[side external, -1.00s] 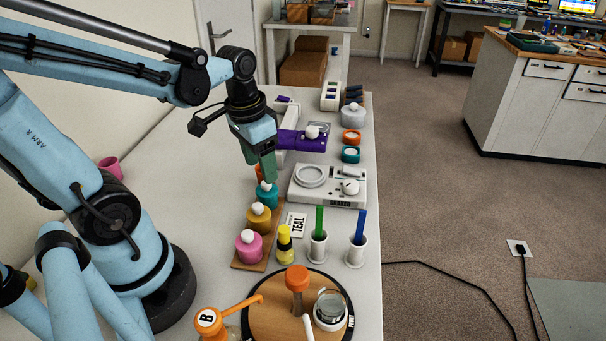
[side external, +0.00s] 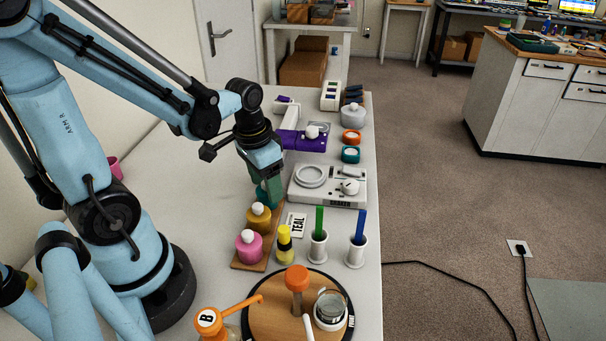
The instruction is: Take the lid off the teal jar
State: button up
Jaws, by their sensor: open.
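The teal jar (side external: 261,197) stands at the far end of the wooden rack (side external: 272,236), mostly hidden behind my gripper (side external: 269,190). My gripper points down at the jar with its green fingers at lid height. Its jaws are open. The jar's white lid knob is hidden by the fingers, so I cannot tell whether they touch it. A card reading TEAL (side external: 297,225) lies beside the rack.
The ochre jar (side external: 259,218) and pink jar (side external: 249,246) stand nearer on the rack. A yellow bottle (side external: 284,245), two white cups with green (side external: 319,243) and blue (side external: 358,245) sticks, and a shaker (side external: 328,190) stand to the right. A round turntable (side external: 262,318) is in front.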

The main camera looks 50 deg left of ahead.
jog(key=shift+c, duration=0.4)
jog(key=c, duration=0.7)
jog(key=shift+r, duration=0.1)
